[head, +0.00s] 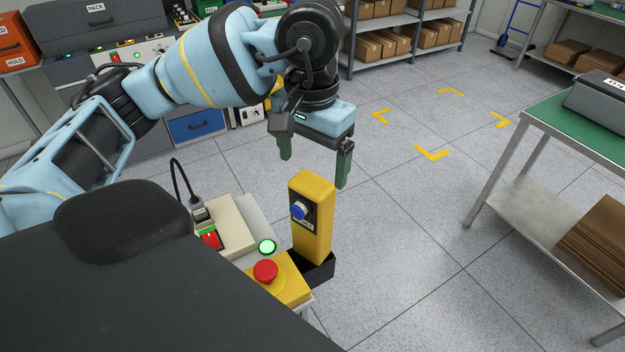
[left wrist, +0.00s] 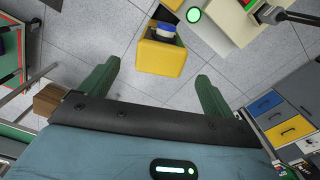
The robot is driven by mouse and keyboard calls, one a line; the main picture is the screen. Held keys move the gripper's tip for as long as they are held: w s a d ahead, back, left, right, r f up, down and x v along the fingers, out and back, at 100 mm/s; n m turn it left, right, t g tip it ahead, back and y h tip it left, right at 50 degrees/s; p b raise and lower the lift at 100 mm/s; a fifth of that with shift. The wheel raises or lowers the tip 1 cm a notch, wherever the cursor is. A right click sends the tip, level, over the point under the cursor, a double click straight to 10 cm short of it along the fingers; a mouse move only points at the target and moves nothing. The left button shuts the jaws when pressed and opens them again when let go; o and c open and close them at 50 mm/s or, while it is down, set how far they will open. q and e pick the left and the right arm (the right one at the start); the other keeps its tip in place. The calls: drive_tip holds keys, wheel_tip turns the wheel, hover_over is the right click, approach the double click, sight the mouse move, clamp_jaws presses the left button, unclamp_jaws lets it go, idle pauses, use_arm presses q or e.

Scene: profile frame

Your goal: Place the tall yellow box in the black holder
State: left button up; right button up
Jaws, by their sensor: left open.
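The tall yellow box (head: 312,222) stands upright with its lower end in the black holder (head: 318,270), at the right edge of the small panel. A blue knob (head: 298,210) shows on its dark front plate. In the left wrist view the yellow box (left wrist: 161,57) is seen from above, beyond the fingertips. My left gripper (head: 314,170) is open and empty above the box, its green fingers apart and not touching it. It also shows in the left wrist view (left wrist: 158,78). My right gripper is not in view.
Beside the holder are a red emergency button (head: 265,271), a green lit button (head: 267,247) and a box with a red switch (head: 211,239). A green-topped table (head: 580,128) stands at the right. Open floor lies between.

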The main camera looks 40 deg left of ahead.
use_arm(q)
wheel_tip(320, 180, up, 3)
drive_tip(key=shift+r, duration=0.35)
idle(0.5)
